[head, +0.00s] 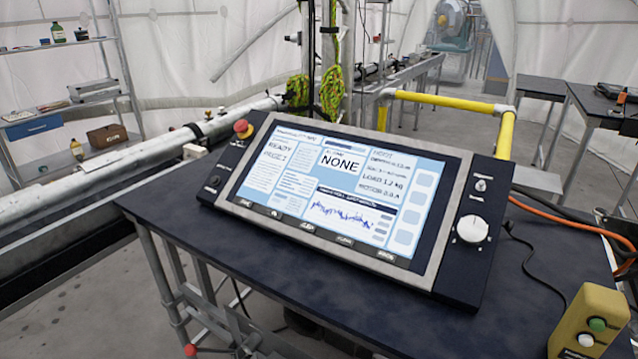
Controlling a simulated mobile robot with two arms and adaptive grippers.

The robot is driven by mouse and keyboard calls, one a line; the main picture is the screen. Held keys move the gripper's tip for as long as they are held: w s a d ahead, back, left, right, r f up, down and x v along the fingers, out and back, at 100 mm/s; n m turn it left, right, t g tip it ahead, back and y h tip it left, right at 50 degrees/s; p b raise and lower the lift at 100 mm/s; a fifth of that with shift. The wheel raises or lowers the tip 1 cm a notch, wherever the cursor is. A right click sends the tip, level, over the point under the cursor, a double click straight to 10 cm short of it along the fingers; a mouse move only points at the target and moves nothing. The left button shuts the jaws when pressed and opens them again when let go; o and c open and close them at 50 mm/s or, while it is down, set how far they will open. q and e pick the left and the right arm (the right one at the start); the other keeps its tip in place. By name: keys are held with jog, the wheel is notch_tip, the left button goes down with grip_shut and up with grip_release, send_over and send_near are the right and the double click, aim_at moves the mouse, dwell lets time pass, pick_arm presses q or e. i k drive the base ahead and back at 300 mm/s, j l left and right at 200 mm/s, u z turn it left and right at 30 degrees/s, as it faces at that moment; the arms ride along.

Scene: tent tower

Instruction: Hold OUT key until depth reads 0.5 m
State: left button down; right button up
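A tilted control console (455,250) with a lit screen (345,190) stands on the dark table. The screen reads READY, NONE and LOAD 1.2 kg; a small line above the load is too blurred to read surely, so I cannot tell the depth. A row of keys (307,227) runs along the screen's lower edge, with labels too small to read. A yellow box (592,318) with a green button (597,324) and a white button (586,340) is at the lower right. I cannot tell which key is OUT. Neither gripper is in view.
The console carries a red knob (243,128) at its upper left and a white dial (471,228) at its right. An orange cable (570,222) crosses the table (190,215) behind the yellow box. Bare tabletop lies in front of the console. A yellow rail (445,100) stands behind.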

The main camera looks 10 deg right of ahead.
aim_at(242, 201)
jog(key=j+z, duration=0.2)
jog(key=j, duration=0.8)
jog(key=j+z, duration=0.15)
jog(key=j, duration=0.85)
